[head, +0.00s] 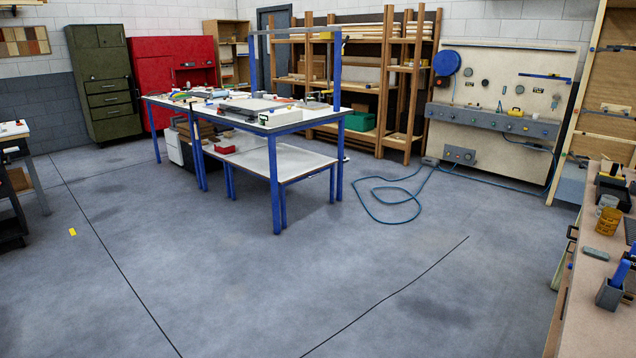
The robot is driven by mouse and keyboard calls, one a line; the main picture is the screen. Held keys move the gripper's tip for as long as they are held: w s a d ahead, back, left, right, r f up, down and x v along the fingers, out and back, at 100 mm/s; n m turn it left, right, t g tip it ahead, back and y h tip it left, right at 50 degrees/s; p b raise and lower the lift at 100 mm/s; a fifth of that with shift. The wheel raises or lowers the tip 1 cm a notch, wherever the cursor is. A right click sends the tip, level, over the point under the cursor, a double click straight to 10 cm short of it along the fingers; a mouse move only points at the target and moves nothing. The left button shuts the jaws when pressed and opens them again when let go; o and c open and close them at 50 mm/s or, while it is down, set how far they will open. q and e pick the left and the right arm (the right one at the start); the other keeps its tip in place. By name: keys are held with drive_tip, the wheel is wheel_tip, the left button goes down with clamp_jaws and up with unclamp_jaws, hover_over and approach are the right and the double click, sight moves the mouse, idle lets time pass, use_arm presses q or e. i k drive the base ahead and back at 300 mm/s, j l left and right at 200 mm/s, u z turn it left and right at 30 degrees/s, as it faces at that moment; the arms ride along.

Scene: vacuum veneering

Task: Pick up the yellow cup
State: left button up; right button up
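A yellow cup (608,221) stands on the brown workbench (590,285) at the right edge of the head view. It is small in the picture, and a paler round container (607,201) is just behind it. A greenish-grey block (600,254) lies in front of it on the bench. Neither of my grippers shows in the head view, so I cannot see where they are relative to the cup.
A grey holder with blue-handled tools (609,294) stands nearer on the bench. A blue-framed table (275,170) with many items is mid-room. A blue hose (388,221) loops on the floor. The floor (300,290) in front is clear.

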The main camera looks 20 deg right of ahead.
sight(607, 224)
drive_tip(key=i+z, duration=0.25)
drive_tip(key=i, duration=0.4)
drive_tip(key=i+j+z, duration=0.15)
drive_tip(key=i+z, duration=0.15)
drive_tip(key=i, duration=0.35)
